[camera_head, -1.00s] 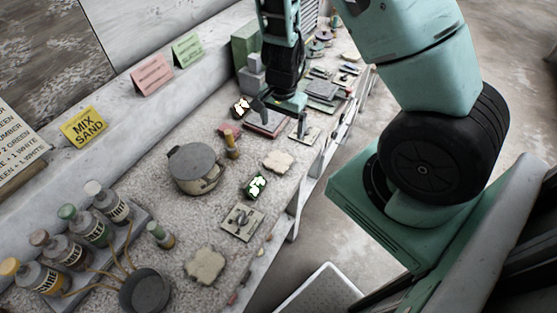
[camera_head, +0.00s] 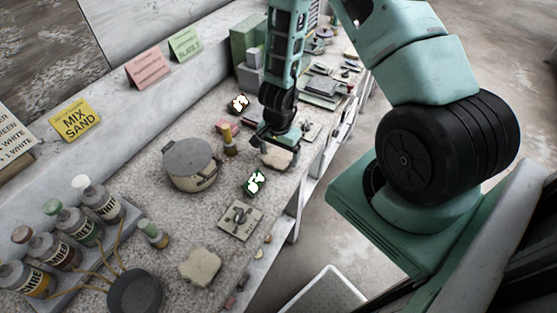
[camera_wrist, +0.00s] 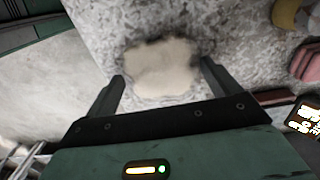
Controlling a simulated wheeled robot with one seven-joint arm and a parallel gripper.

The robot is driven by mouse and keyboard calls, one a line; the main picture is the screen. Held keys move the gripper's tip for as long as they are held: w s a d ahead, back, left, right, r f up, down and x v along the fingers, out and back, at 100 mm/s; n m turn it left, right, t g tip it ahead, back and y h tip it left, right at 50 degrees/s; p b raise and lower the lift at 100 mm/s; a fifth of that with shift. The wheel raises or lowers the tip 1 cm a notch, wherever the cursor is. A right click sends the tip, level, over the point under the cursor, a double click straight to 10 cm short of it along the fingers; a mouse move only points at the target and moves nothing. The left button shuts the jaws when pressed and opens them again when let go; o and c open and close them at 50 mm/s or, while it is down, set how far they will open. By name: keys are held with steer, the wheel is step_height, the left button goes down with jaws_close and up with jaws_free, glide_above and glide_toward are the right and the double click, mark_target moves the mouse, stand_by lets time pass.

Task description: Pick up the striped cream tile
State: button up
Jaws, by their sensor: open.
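A cream, uneven-edged tile (camera_wrist: 162,68) lies flat on the speckled bench top, between and a little beyond my fingertips in the wrist view. In the head view this cream tile (camera_head: 282,160) is partly hidden under my gripper (camera_head: 277,143). My gripper (camera_wrist: 162,75) is open, with one finger to each side of the tile and nothing held. A second cream tile (camera_head: 200,267) lies nearer the front of the bench. I cannot make out stripes on either tile.
A lidded pot (camera_head: 192,164), a brush-like piece (camera_head: 229,140), a green-and-white tile (camera_head: 255,182) and a square plate with a knob (camera_head: 240,220) stand around. Bottles (camera_head: 100,200) and a dark bowl (camera_head: 135,290) are front left. The bench edge is close on the right.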

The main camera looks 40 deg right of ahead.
steer(key=shift+f, duration=0.4)
steer(key=c, duration=1.2)
steer(key=shift+r, duration=0.1)
